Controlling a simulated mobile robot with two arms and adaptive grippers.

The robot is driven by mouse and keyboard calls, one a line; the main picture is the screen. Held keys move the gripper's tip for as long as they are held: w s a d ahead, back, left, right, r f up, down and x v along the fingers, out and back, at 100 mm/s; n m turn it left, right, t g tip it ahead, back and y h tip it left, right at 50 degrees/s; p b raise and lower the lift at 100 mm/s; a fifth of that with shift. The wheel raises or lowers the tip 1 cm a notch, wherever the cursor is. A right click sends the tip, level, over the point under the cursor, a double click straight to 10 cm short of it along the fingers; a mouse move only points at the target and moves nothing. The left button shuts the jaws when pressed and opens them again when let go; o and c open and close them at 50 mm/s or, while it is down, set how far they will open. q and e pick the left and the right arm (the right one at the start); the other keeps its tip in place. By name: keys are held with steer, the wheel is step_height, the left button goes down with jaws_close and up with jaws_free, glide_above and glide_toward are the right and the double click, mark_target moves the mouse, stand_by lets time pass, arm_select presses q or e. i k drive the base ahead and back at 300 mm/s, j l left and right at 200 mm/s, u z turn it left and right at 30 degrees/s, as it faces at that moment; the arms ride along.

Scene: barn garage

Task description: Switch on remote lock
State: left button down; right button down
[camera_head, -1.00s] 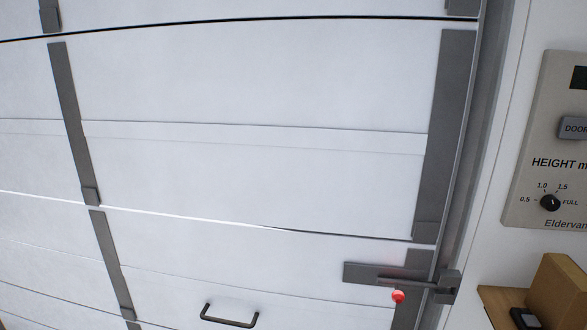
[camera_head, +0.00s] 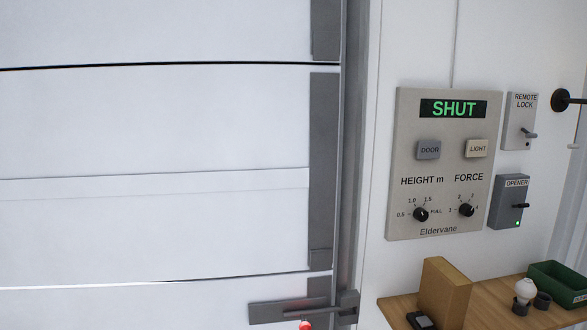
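The remote lock box (camera_head: 520,121) is a small grey box on the white wall at the upper right, labelled REMOTE LOCK. Its toggle lever (camera_head: 529,134) sticks out from the lower part; I cannot tell for sure whether it is on or off. I see no lit lamp on this box. Below it is the darker opener box (camera_head: 508,204), with a lever and a green lit lamp. Left of both is the Eldervane control panel (camera_head: 443,165), whose display (camera_head: 454,109) reads SHUT in green. Neither of my grippers shows in the view.
The white sectional garage door (camera_head: 150,170) fills the left. A grey latch (camera_head: 300,309) with a red knob is at its lower right. A wooden shelf (camera_head: 480,309) under the panel holds a cardboard box (camera_head: 445,290), a bulb (camera_head: 524,290) and a green tray (camera_head: 560,285). A black fitting (camera_head: 562,100) juts from the wall at right.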

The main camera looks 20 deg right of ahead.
mark_target(528, 135)
steer(key=z, duration=1.85)
steer(key=i+l+u, duration=0.1)
steer(key=u, duration=1.1)
steer(key=l+u, duration=0.2)
steer(key=l, duration=0.25)
steer(key=l+u, duration=0.25)
steer(key=l, duration=0.2)
steer(key=k+l+u, duration=0.2)
steer(key=l, duration=0.2)
steer(key=l+u, duration=0.2)
steer(key=l, duration=0.2)
steer(key=k+l+u, duration=0.25)
steer(key=l, duration=0.15)
steer(key=k+l+u, duration=0.2)
steer(key=l, duration=0.15)
steer(key=k+l, duration=0.15)
steer(key=l, duration=0.2)
steer(key=k+l, duration=0.2)
steer(key=l, duration=0.2)
steer(key=k+l, duration=0.15)
steer(key=l, duration=0.2)
